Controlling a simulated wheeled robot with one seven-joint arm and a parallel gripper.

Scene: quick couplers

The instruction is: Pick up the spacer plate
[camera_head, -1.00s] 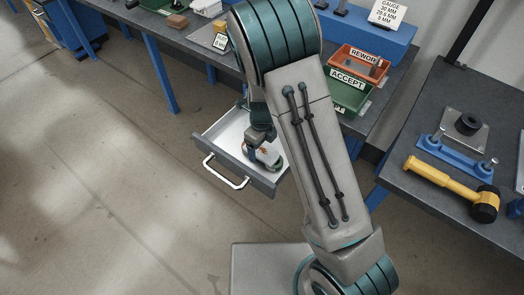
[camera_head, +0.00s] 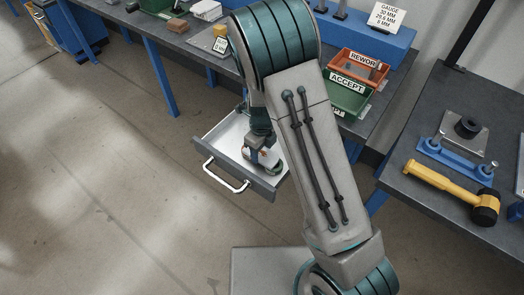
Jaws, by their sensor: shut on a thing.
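My gripper (camera_head: 266,163) points down inside the open grey drawer (camera_head: 216,150) below the long workbench. Its fingers are small and partly covered by my own wrist and hand. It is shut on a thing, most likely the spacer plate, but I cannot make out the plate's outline. I cannot tell whether the plate touches the drawer floor. My arm covers the right part of the drawer.
The drawer's handle (camera_head: 226,178) faces the open floor. Above are the green ACCEPT bin (camera_head: 347,97) and the orange REWORK bin (camera_head: 356,67). A yellow-handled mallet (camera_head: 450,188) and a blue fixture (camera_head: 455,160) sit on the right table.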

